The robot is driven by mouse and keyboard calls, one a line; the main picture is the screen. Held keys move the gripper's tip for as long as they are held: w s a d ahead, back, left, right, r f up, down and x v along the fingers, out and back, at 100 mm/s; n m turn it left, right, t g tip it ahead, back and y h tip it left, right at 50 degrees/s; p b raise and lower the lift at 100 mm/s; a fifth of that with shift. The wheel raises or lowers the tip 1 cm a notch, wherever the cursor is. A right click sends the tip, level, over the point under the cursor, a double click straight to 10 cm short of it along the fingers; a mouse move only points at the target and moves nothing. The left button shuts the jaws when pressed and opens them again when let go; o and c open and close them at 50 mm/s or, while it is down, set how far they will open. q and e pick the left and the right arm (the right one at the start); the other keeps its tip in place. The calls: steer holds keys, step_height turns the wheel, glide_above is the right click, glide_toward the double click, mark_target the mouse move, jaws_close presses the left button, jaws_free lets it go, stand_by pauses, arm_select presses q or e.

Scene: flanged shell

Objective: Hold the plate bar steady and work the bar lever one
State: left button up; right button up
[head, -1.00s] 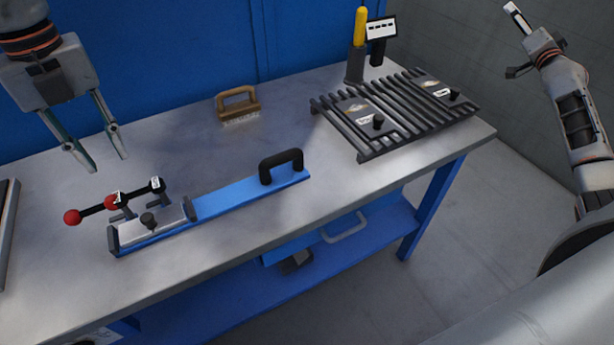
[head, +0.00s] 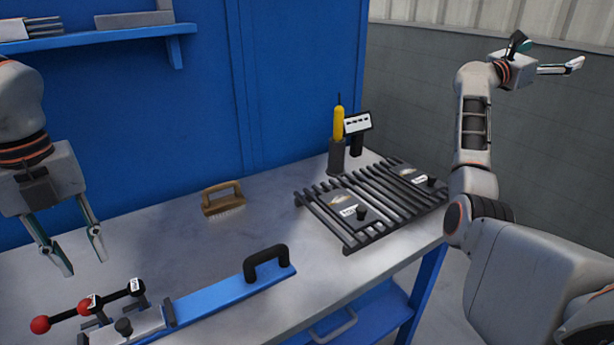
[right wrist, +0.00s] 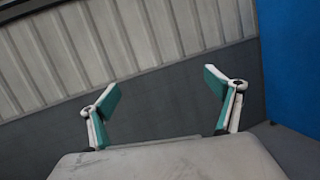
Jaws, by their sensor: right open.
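The plate bar is a long blue bar (head: 218,296) with a black arched handle (head: 266,263), lying on the workbench at the lower middle of the head view. At its left end sits a grey plate with a dark knob (head: 123,327). Beside that are the levers, with red balls (head: 40,325) and a labelled black end (head: 137,287); I cannot read which is lever one. My left gripper (head: 87,264) is open and empty above and behind the levers, apart from them. My right gripper (head: 578,64) is raised far right, away from the bench; the right wrist view shows it open and empty (right wrist: 163,87).
A wooden-handled brush (head: 222,198) lies behind the bar on the grey workbench (head: 180,250). A slatted rack (head: 385,212) with two labelled plates is at the right. Behind it stand a yellow-handled tool (head: 338,125) and a small sign (head: 357,123). A blue shelf (head: 100,37) hangs at upper left.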

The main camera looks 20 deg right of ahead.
steer(key=w+a+t+h, duration=0.1)
steer(key=w+a+h, duration=0.15)
steer(key=a, duration=0.65)
steer(key=m+t+y, duration=2)
steer(key=t+y, duration=0.2)
steer(key=y, duration=0.5)
glide_above(268, 272)
steer(key=s+d, duration=0.3)
steer(key=d, duration=0.2)
step_height(268, 272, down, 32)
steer(key=s+a+f+n, duration=0.1)
steer(key=s+a+f+n+g, duration=0.1)
steer(key=f+n, duration=0.1)
steer(key=s+a+f+n+g, duration=0.1)
steer(key=s+f, duration=0.1)
steer(key=shift+s+a+f+h, duration=0.1)
steer(key=shift+a+f+h, duration=0.15)
steer(key=shift+h, duration=0.1)
steer(key=shift+s+a+f+n+g, duration=0.15)
steer(key=shift+f+n, duration=0.15)
steer(key=shift+n, duration=0.2)
steer(key=shift+s+a+f+n+g, duration=0.15)
steer(key=shift+f+n, duration=0.15)
steer(key=shift+n, duration=0.2)
steer(key=shift+w+a, duration=0.25)
steer(key=shift+w, duration=1.75)
steer(key=shift+w+a, duration=0.2)
steer(key=shift+w, duration=1.75)
